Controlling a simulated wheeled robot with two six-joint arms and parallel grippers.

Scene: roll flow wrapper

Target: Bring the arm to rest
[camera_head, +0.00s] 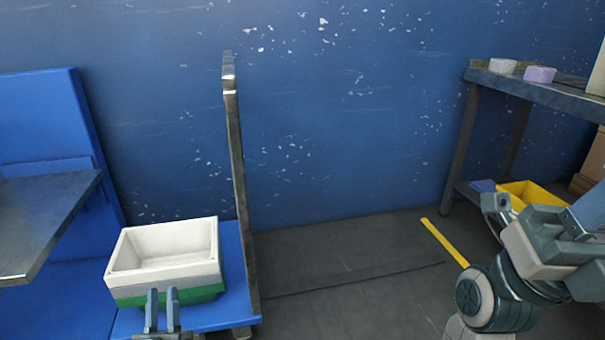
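My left gripper (162,296) shows at the bottom left. Its two grey fingers point up, with a gap between them and nothing seen in it. They overlap the front of a white tray (113,262) in the picture; whether they touch it I cannot tell. The tray sits on a green one (205,294). My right arm (490,295) is folded at the lower right. Its end lies near a small grey part (495,203), and I cannot make out its fingers.
The trays stand on a blue cart (234,270) with an upright metal handle (236,150). A metal table edge (60,225) juts in at left. A workbench (540,92) at right holds two small rolls, with a yellow bin (530,192) below.

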